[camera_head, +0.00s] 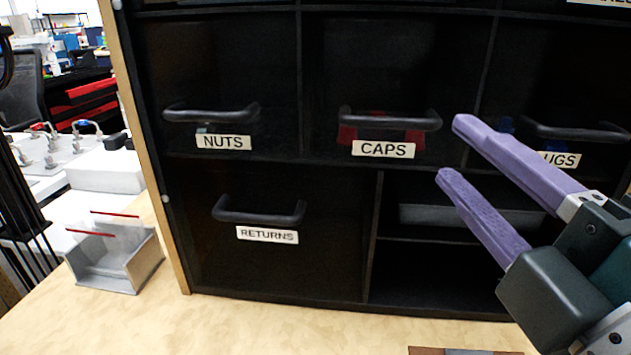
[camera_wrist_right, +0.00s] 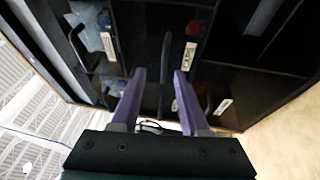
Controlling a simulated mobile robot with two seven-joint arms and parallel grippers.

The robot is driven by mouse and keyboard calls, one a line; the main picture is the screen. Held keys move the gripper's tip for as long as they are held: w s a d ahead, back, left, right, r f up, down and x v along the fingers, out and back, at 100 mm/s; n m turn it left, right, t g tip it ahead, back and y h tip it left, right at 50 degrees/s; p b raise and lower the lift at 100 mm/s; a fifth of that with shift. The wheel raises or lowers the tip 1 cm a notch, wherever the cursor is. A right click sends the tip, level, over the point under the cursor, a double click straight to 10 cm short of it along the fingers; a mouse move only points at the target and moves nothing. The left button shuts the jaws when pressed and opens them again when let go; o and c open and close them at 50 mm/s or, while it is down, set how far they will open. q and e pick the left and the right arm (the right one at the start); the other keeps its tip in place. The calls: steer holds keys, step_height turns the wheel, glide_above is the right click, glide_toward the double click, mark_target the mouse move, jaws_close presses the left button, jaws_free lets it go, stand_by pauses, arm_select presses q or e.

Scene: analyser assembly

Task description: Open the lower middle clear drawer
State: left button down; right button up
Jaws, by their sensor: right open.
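The CAPS drawer (camera_head: 320,75) is a clear-fronted drawer in the middle of the labelled row, with red items behind its front. It looks shut. Its dark bar handle (camera_head: 390,122) sits above the CAPS label (camera_head: 383,149). My right gripper (camera_head: 452,148) has two purple fingers, open and empty, just right of that handle and apart from it in the picture. In the right wrist view, the fingertips (camera_wrist_right: 160,73) point at the cabinet, with a dark handle (camera_wrist_right: 165,48) ahead between them. Whether they touch it cannot be told. My left gripper is not in view.
The NUTS drawer handle (camera_head: 211,114) is to the left and a partly hidden handle (camera_head: 575,132) to the right. The RETURNS handle (camera_head: 259,212) is below. An open shelf (camera_head: 425,270) lies beneath CAPS. A clear bin (camera_head: 115,255) stands left on the wooden table (camera_head: 250,325).

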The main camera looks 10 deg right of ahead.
mark_target(394, 126)
steer(key=shift+n+y, duration=0.5)
steer(key=shift+n, duration=0.2)
steer(key=w, duration=0.3)
steer(key=w+a+p, duration=0.1)
steer(key=w, duration=0.1)
steer(key=w+a, duration=0.1)
steer(key=w, duration=0.2)
steer(key=shift+w+a+r+p, duration=0.15)
steer(key=shift+w+a+p, duration=0.1)
steer(key=shift+w+p, duration=0.05)
steer(key=shift+w+a, duration=0.1)
steer(key=shift+w, duration=0.45)
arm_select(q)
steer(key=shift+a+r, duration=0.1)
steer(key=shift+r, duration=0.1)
arm_select(e)
jaws_close()
